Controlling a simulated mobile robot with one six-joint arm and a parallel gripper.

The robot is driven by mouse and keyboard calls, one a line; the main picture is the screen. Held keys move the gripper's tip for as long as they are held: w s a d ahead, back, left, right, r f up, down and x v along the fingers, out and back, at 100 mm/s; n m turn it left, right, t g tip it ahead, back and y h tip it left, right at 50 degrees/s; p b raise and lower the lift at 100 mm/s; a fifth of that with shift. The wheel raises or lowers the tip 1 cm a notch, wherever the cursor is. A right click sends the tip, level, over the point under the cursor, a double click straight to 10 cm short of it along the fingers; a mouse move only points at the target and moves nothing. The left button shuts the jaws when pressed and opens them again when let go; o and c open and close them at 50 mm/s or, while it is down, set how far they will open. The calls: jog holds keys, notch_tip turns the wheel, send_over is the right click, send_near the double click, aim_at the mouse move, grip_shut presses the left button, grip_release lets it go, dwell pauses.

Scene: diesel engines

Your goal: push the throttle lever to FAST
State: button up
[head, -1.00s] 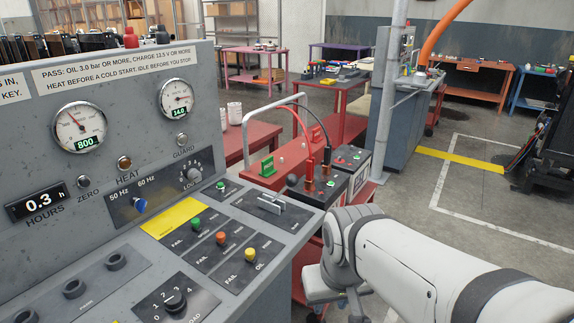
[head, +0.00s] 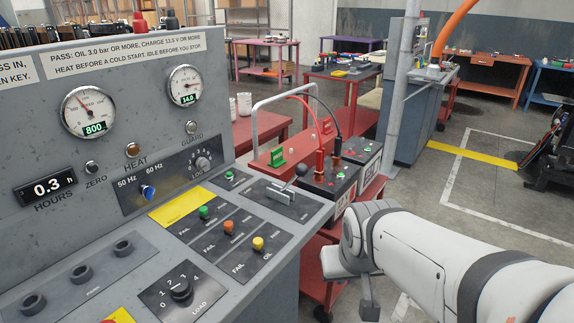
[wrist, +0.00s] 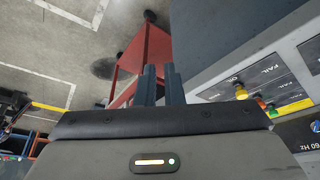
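The lever (head: 288,195) I take for the throttle is a light grey handle with a dark knob, on a dark plate at the right end of the grey console. The plate's lettering is too small to read. The rpm gauge (head: 88,111) reads 800. My gripper (head: 369,302) shows only partly in the head view, low and right of the console, apart from the lever. In the wrist view its two dark fingers (wrist: 161,86) are close together with nothing seen between them. The lever is not seen in the wrist view.
Batteries (head: 330,180) with red and black cables stand on a red cart just behind the lever. A grey post (head: 397,95) rises farther back.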

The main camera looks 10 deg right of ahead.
jog(key=w+d+f+t+b, duration=0.1)
jog(key=w+t+b, duration=0.1)
jog(key=w, duration=0.2)
jog(key=w+d+f+t+b, duration=0.1)
jog(key=w+f+t+b, duration=0.1)
jog(key=w, duration=0.2)
jog(key=w+d+f+t+b, duration=0.1)
jog(key=w+d+t+b, duration=0.1)
jog(key=w+b, duration=0.1)
jog(key=shift+w+f+m+t+h, duration=0.3)
jog(key=shift+w+m+h, duration=0.1)
jog(key=shift+w, duration=0.4)
grip_shut()
jog(key=n+t+y+b, duration=0.3)
jog(key=t+y+b, duration=0.5)
jog(key=t+b, duration=0.3)
send_near(306, 173)
jog(key=shift+g, duration=0.3)
jog(key=b+x, duration=0.1)
jog(key=x, duration=0.5)
jog(key=shift+w+a+r, duration=0.15)
jog(key=shift+w+a, duration=0.05)
jog(key=shift+w, duration=0.15)
jog(key=shift+d+r, duration=0.1)
jog(key=shift+r, duration=0.1)
